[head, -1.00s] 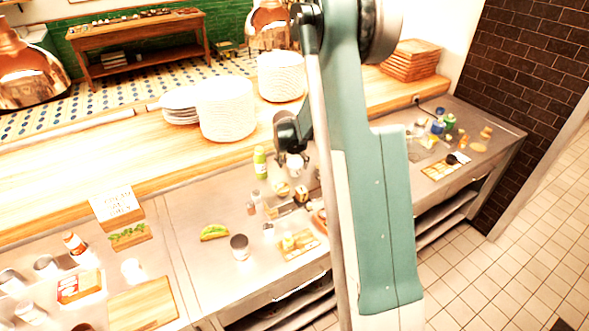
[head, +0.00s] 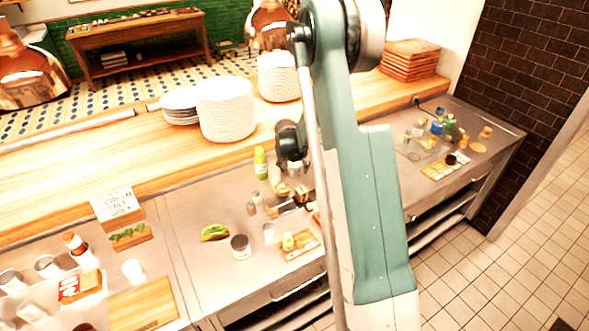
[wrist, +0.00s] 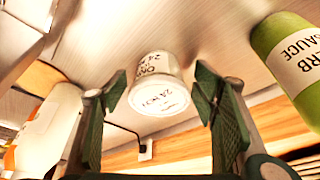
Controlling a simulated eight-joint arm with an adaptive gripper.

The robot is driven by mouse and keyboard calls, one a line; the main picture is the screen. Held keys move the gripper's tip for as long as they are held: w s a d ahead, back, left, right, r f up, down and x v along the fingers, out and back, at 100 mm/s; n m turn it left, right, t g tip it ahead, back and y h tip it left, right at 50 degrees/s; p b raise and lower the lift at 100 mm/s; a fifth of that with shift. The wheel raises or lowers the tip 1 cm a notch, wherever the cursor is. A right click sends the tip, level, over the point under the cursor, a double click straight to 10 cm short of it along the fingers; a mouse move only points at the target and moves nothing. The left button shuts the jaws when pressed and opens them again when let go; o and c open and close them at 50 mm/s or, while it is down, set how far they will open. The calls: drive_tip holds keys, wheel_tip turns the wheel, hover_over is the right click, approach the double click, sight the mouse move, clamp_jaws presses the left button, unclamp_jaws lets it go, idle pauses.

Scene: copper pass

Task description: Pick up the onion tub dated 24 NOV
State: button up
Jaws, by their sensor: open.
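In the wrist view a small white tub (wrist: 157,66) has a label whose readable part says 24 NOV, and the same date shows on its pale lid (wrist: 158,98). The other word on its side is partly cut off and looks like ONION. My gripper (wrist: 160,88) is open, with one dark green finger on each side of the tub. The fingers look apart from it. In the head view my gripper (head: 291,160) is low over the counter, partly behind my arm, and I cannot clearly pick out the tub there.
A green sauce bottle (wrist: 288,48) stands right of the tub in the wrist view, and a white bottle (wrist: 45,128) lies to the left in that picture. Plate stacks (head: 226,110) stand behind.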

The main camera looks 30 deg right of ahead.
drive_tip(key=shift+f, duration=0.15)
drive_tip(key=shift+c, duration=0.2)
idle(0.3)
drive_tip(key=c, duration=1)
